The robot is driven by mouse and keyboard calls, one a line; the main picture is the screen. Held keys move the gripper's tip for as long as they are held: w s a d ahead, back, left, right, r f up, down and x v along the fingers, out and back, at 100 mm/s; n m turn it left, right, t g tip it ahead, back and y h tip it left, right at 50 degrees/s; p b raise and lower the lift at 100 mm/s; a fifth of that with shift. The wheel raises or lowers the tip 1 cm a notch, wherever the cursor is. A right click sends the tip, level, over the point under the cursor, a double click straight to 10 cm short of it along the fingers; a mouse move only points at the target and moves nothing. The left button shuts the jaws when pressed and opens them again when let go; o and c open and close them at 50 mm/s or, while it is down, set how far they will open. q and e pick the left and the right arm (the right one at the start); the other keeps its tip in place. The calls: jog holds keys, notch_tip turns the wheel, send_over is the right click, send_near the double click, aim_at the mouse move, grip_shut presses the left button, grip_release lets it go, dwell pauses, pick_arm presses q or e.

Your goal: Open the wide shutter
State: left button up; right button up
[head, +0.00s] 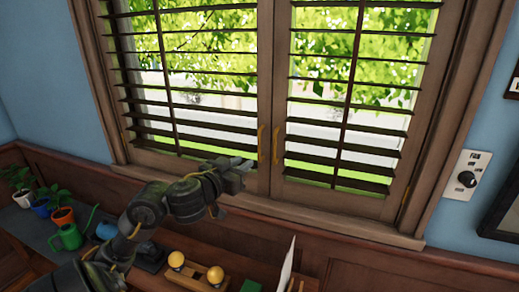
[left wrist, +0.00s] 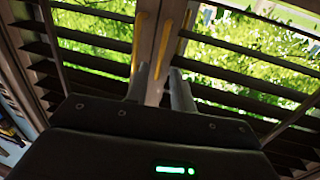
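A wooden louvred shutter with two panels covers the window; the left panel (head: 190,80) and right panel (head: 345,100) meet at the middle stiles and look closed. Each has an upright brass handle by the seam: the left handle (head: 261,138) and the right handle (head: 276,145). My left gripper (head: 245,163) is just left of and below the handles in the head view. In the left wrist view its two fingers (left wrist: 159,78) are apart with nothing held, pointing at the stiles. The left handle (left wrist: 138,42) and right handle (left wrist: 184,32) lie beyond the fingertips. My right gripper is not seen.
A wooden sill (head: 300,215) runs under the shutter. Below are a wooden block with yellow balls (head: 195,272), a green watering can (head: 68,237) and potted plants (head: 62,216). A wall panel with a black knob (head: 466,179) is at the right.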

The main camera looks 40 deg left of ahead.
pick_arm(q)
notch_tip(320, 180, up, 3)
jog(key=b, duration=0.3)
send_over(259, 158)
jog(key=shift+w+a+t, duration=0.15)
jog(key=shift+w+t, duration=0.15)
grip_shut()
